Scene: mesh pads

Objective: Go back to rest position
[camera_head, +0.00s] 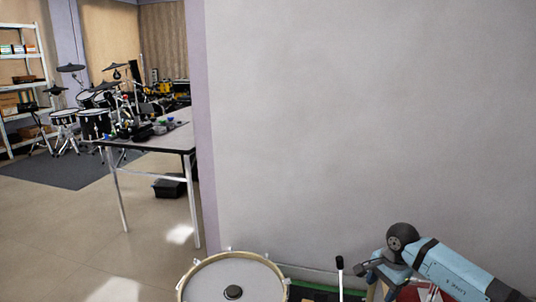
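My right arm comes in at the lower right, pale blue with a round black joint. Dark parts at its left end look like my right gripper (368,268), low in front of the grey wall. They are small and partly cut off by the bottom edge, so I cannot tell whether the fingers are open or shut, or whether they hold anything. My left arm and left gripper are not in view.
A round drum (205,283) with a black disc stands at the bottom centre. A black-tipped upright stick (340,264) stands right of it. A grey wall (360,120) fills the right. A table (180,140), drum kit (95,122) and shelf (22,82) stand left; floor between is open.

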